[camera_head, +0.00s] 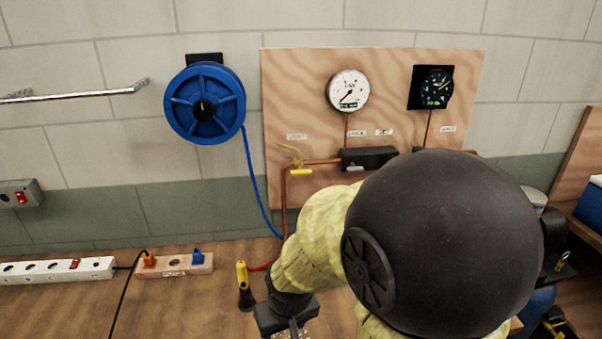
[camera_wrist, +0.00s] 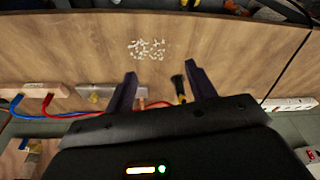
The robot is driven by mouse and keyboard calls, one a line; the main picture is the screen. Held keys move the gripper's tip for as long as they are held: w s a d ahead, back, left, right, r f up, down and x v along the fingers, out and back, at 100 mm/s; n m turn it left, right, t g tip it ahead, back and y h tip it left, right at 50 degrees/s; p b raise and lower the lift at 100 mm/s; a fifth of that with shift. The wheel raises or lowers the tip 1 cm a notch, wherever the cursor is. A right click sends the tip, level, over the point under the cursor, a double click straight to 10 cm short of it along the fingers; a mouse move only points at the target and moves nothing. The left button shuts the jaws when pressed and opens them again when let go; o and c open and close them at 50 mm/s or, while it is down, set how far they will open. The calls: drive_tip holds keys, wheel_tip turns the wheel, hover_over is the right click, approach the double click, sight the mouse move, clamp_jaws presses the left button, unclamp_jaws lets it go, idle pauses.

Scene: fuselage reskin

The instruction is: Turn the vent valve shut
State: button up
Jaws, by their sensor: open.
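The vent valve (camera_head: 293,157) is a brass valve with a yellow handle on the copper pipe, at the left of the plywood board in the head view. A small label sits above it. A second yellow piece (camera_head: 301,172) shows just below it. My gripper (camera_head: 293,326) is low over the workbench, below and apart from the valve. In the wrist view my gripper (camera_wrist: 160,72) has its two dark fingers spread with nothing held, facing the bench top. The valve is not clearly seen in the wrist view.
The plywood board (camera_head: 400,75) carries a white gauge (camera_head: 348,90) and a black gauge (camera_head: 436,88). A blue hose reel (camera_head: 204,103) hangs left of it. A yellow-and-black tool (camera_head: 243,285) stands on the bench near my gripper. White bits (camera_wrist: 147,49) lie on the bench.

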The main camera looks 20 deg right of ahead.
drive_tip(key=o, duration=0.4)
drive_tip(key=w+d+f+t+b, duration=0.1)
drive_tip(key=w, duration=0.1)
drive_tip(key=w+d+t+b, duration=0.1)
drive_tip(key=w, duration=0.2)
drive_tip(key=w+d+f+m+t+b, duration=0.1)
drive_tip(key=w+b, duration=0.1)
drive_tip(key=w, duration=0.1)
drive_tip(key=shift+w+f+t+h, duration=0.15)
drive_tip(key=shift+f+t+h, duration=0.15)
drive_tip(key=shift+t, duration=0.1)
drive_tip(key=shift+o, duration=0.2)
drive_tip(key=w+d+r+m+t+h+b, duration=0.25)
drive_tip(key=w+d+t+b, duration=0.6)
drive_tip(key=w, duration=0.45)
drive_tip(key=d+r+t+h+b, duration=0.3)
drive_tip(key=d+r+t+b, duration=0.1)
drive_tip(key=d+t, duration=0.1)
drive_tip(key=shift+r+t, duration=0.25)
drive_tip(key=shift+t, duration=0.6)
drive_tip(key=shift+w, duration=0.15)
drive_tip(key=p, duration=0.5)
approach(301, 171)
drive_tip(key=x, duration=1)
drive_tip(key=shift+f, duration=0.25)
